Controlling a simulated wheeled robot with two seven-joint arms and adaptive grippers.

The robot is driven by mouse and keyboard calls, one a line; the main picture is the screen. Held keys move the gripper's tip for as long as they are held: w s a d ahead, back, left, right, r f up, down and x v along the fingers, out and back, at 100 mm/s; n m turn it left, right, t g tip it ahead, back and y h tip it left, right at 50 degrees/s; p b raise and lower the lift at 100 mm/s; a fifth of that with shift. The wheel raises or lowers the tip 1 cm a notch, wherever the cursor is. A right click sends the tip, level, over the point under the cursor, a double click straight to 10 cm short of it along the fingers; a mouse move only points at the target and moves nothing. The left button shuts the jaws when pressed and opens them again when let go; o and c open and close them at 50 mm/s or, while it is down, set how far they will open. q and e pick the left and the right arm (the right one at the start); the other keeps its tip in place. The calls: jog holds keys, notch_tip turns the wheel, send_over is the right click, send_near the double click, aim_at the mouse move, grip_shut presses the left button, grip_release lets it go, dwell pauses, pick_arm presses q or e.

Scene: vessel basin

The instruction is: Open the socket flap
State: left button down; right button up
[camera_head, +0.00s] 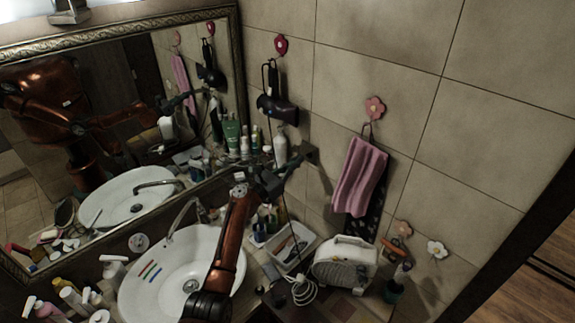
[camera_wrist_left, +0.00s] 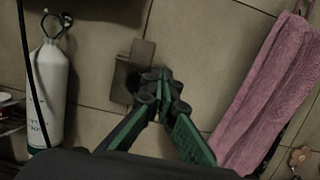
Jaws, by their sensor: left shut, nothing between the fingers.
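The socket (camera_head: 309,153) is a small dark grey fitting on the tiled wall, right of the mirror. In the left wrist view its grey flap and plate (camera_wrist_left: 142,52) show just beyond my fingertips. The flap looks like a flat piece standing partly over the plate; how far it is open I cannot tell. My left gripper (camera_head: 284,171) reaches over the basin to the socket's lower left. In the left wrist view its dark, green-sided fingers (camera_wrist_left: 158,84) are shut and empty, overlapping the socket's lower edge. Whether they touch it is unclear. My right gripper is out of view.
A pink towel (camera_head: 360,178) hangs right of the socket. A hair dryer (camera_head: 277,108) hangs above left, its cord running down. A white bottle (camera_wrist_left: 47,98) stands left. Below are the basin (camera_head: 150,290), a white tray (camera_head: 290,250) and a white heater (camera_head: 345,265).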

pick_arm(q)
jog(key=shift+r+p, duration=0.35)
jog(key=shift+r, duration=0.45)
